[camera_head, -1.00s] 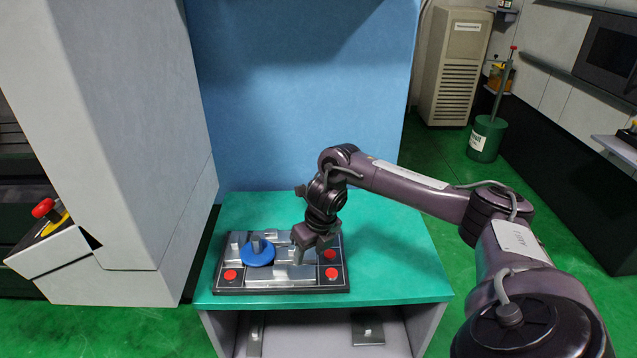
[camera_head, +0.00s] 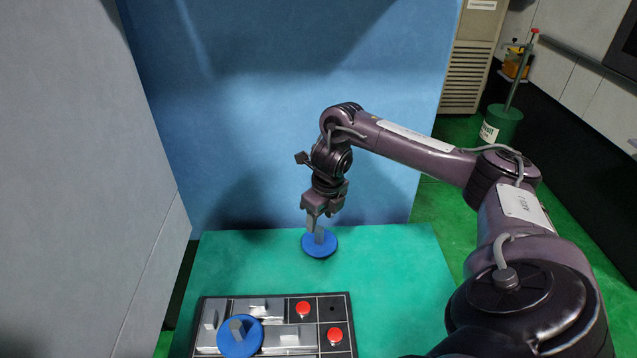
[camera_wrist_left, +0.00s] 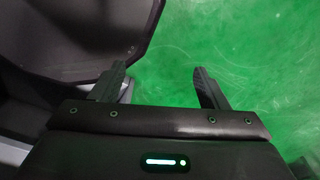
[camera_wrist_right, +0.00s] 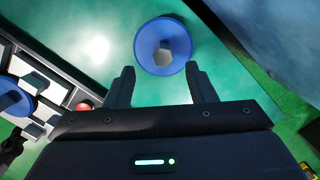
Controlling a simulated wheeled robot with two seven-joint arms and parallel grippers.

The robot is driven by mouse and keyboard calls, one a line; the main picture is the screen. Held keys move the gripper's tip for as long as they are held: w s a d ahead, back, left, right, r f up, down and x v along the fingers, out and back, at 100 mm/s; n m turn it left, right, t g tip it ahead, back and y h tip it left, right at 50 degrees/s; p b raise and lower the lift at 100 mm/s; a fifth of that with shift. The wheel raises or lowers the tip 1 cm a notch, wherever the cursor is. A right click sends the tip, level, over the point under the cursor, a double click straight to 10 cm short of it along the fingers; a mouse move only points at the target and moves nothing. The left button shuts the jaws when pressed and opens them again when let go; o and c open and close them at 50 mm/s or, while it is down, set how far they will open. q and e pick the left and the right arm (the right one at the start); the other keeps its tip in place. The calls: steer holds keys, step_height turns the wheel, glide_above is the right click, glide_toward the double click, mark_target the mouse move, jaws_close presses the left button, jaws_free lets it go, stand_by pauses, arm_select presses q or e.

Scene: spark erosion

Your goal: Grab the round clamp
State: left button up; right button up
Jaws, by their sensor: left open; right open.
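Two blue round pieces with a grey post are in view. One round clamp (camera_head: 319,249) appears to stand on the green table behind the tray, and it also shows in the right wrist view (camera_wrist_right: 149,31). The other blue round piece (camera_head: 238,347) sits in the tray at the lower left, and part of it shows in the right wrist view (camera_wrist_right: 10,97). My right gripper (camera_head: 317,217) is open, pointing down just above the clamp. In its wrist view the post lies between and slightly beyond the fingertips. My left gripper (camera_wrist_left: 158,76) is open and empty over green floor.
The black-edged tray (camera_head: 343,296) holds grey parts and red round pieces (camera_head: 303,309). The green table (camera_head: 400,265) is clear right of the clamp. A blue panel (camera_head: 240,130) rises behind it, and a grey panel (camera_head: 70,180) stands at the left.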

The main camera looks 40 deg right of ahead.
mark_target(319, 229)
steer(key=shift+f, duration=0.75)
steer(key=f, duration=0.2)
steer(key=w+f, duration=0.1)
steer(key=f, duration=0.1)
steer(key=shift+d+b, duration=0.15)
steer(key=shift+b, duration=0.25)
steer(key=shift+f, duration=0.25)
arm_select(q)
steer(key=shift+w+d+f, duration=0.4)
steer(key=shift+w+f, duration=0.15)
steer(key=shift+w, duration=0.15)
arm_select(e)
steer(key=shift+c, duration=0.4)
steer(key=c, duration=0.5)
arm_select(q)
steer(key=shift+s+a, duration=0.1)
steer(key=shift+s, duration=0.25)
arm_select(e)
steer(key=shift+r, duration=0.1)
jaws_close()
